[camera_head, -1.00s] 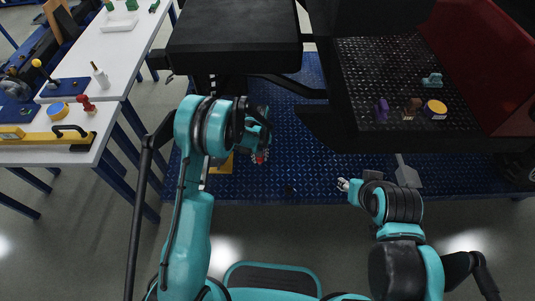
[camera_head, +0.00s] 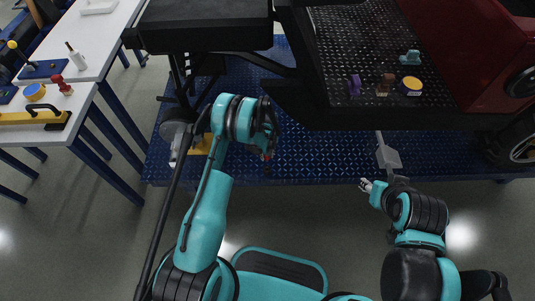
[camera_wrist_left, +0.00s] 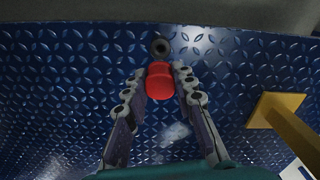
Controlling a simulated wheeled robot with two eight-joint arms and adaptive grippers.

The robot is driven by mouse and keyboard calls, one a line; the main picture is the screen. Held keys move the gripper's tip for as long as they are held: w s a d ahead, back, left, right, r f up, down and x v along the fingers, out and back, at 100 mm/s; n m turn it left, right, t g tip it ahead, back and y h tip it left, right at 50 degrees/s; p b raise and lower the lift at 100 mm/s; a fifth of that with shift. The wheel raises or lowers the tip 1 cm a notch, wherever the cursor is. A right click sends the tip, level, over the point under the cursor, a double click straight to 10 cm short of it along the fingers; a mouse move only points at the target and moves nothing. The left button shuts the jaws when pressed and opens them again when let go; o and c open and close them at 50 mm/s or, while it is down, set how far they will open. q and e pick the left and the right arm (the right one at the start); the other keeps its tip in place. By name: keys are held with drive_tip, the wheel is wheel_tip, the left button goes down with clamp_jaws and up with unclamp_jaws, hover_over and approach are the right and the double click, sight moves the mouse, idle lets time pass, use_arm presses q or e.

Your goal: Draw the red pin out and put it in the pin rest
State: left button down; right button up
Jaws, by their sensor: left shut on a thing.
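My left gripper (camera_wrist_left: 160,82) is shut on the red pin (camera_wrist_left: 161,79), whose rounded red end shows between the fingertips in the left wrist view. A small bit of red also shows beside the left gripper (camera_head: 267,148) in the head view. A small dark round fitting with a hole (camera_wrist_left: 161,48), perhaps the pin rest, is on the blue plate just beyond the pin. I cannot tell the gap between pin and fitting. My right gripper (camera_head: 366,186) is at the plate's front edge, away from the pin; its fingers are too small to read.
The blue tread plate (camera_head: 315,160) is mostly clear around the pin. A yellow post (camera_wrist_left: 284,115) stands to the right in the wrist view. A black platform with small parts, including a yellow-topped round one (camera_head: 411,86), overhangs the plate. White tables (camera_head: 95,45) stand at left.

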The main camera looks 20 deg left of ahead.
sight(267, 161)
use_arm(q)
drive_tip(key=shift+f+b, duration=0.1)
drive_tip(key=shift+b, duration=0.25)
wheel_tip(267, 161, down, 3)
drive_tip(key=shift+f+b, duration=0.1)
drive_tip(key=shift+b, duration=0.9)
drive_tip(key=shift+f, duration=1.25)
drive_tip(key=shift+f, duration=0.1)
drive_tip(key=shift+f, duration=2.15)
drive_tip(key=c, duration=1.2)
unclamp_jaws()
drive_tip(key=shift+o, duration=0.2)
